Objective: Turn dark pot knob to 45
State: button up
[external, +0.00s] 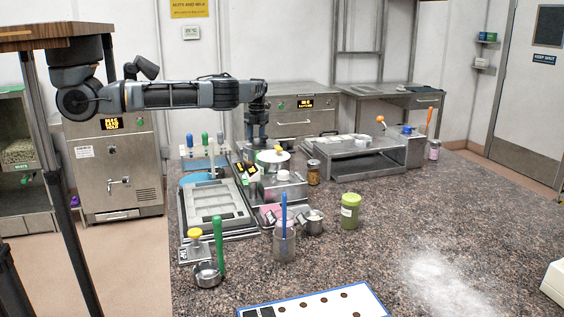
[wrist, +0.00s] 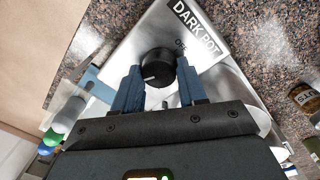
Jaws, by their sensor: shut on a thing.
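The dark pot knob (wrist: 157,64) is a round black knob on a steel panel, with a white pointer line toward the lower left in the wrist view. The dark pot label (wrist: 195,28) is beside it at the upper right, with small "OFF" lettering between them. My gripper (wrist: 158,76) has its two blue fingers on either side of the knob, shut on it. In the external view my gripper (external: 257,143) points down at the steel pot unit (external: 288,188); the knob is hidden there.
A lidded pot (external: 273,161) stands on the unit beside my gripper. A steel mould tray (external: 216,203) is in front at the left. A jar (external: 313,172), a green tub (external: 350,210) and a cup of tools (external: 284,244) stand nearby.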

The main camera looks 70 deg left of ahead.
dwell(0.4)
jog(key=o, duration=1.1)
jog(key=shift+c, duration=0.2)
jog(key=shift+r, duration=0.1)
jog(key=shift+w+d+r+b, duration=0.1)
jog(key=shift+r+b, duration=0.2)
jog(key=shift+r, duration=1.6)
jog(key=shift+w+r+b, duration=0.1)
jog(key=shift+r+b, duration=0.15)
jog(key=shift+r, duration=1.65)
